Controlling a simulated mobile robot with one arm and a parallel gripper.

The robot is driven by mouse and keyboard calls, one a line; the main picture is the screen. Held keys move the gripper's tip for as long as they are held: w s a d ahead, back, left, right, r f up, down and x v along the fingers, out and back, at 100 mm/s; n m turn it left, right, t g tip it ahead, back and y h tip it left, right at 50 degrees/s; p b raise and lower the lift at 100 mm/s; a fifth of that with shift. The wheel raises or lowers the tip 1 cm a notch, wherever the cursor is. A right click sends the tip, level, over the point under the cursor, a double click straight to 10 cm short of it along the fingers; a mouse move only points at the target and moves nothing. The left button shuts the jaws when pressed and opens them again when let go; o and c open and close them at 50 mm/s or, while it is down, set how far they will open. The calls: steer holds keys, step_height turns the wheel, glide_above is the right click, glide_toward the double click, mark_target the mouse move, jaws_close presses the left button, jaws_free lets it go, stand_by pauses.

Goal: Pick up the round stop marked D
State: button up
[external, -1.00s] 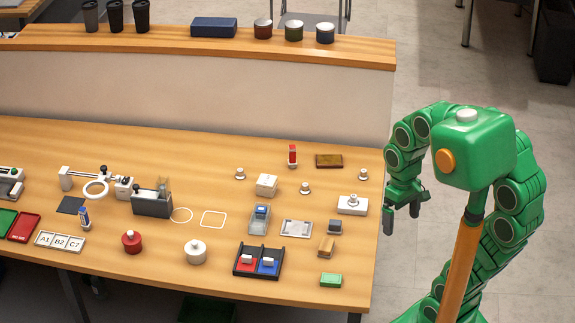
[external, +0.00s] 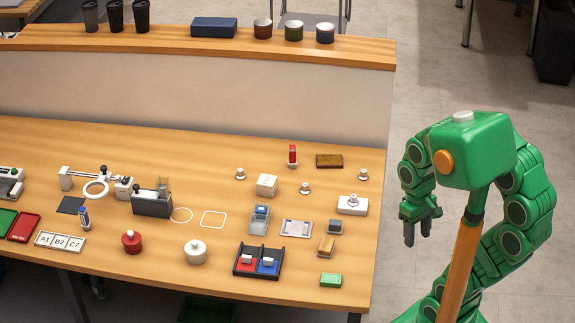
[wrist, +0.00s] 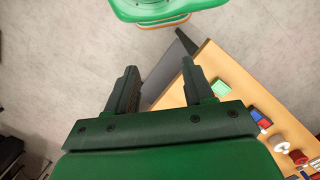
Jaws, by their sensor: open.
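Three small pale round knobs stand on the wooden table in the external view, one at the left (external: 240,174), one in the middle (external: 305,188) and one near the right edge (external: 363,174). They look like round stops, but no letter can be read on them, so I cannot tell which is D. My gripper (external: 417,232) hangs off the table's right side, over the floor, apart from all of them. In the wrist view my gripper (wrist: 160,72) is open with nothing between its fingers.
The table (external: 345,215) carries a white block with a knob (external: 352,204), a green block (external: 330,280), a black tray (external: 245,272) with red and blue pads, a white round pot (external: 195,252) and a red one (external: 131,242). A raised shelf (external: 360,55) runs along the back.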

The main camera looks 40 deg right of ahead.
steer(key=w+d+r+n+h, duration=0.2)
steer(key=w+d+n, duration=0.1)
steer(key=w, duration=0.9)
steer(key=w+d+r+n+h, duration=0.1)
steer(key=w+d+n+h, duration=0.2)
steer(key=w, duration=0.9)
steer(key=n+t+h, duration=0.5)
steer(key=n+h, duration=0.2)
steer(key=n, duration=0.7)
glide_above(238, 172)
steer(key=s+d, duration=0.2)
steer(key=s, duration=0.4)
step_height(238, 172, down, 14)
steer(key=w+a+f+n, duration=0.1)
steer(key=a+f, duration=0.1)
steer(key=w+a+f+t, duration=0.1)
steer(key=a+f, duration=0.1)
steer(key=a, duration=0.1)
steer(key=w+a+f+n+t, duration=0.1)
steer(key=a+f, duration=0.1)
steer(key=shift+a+f+n, duration=0.15)
steer(key=shift+f+n, duration=0.1)
steer(key=shift+n, duration=0.05)
steer(key=shift+h, duration=0.3)
steer(key=shift+w+f+x, duration=0.1)
steer(key=shift+x, duration=1.85)
steer(key=shift+w+f+x, duration=0.1)
steer(key=shift+f+x, duration=0.05)
steer(key=shift+x, duration=1.8)
steer(key=shift+a, duration=0.2)
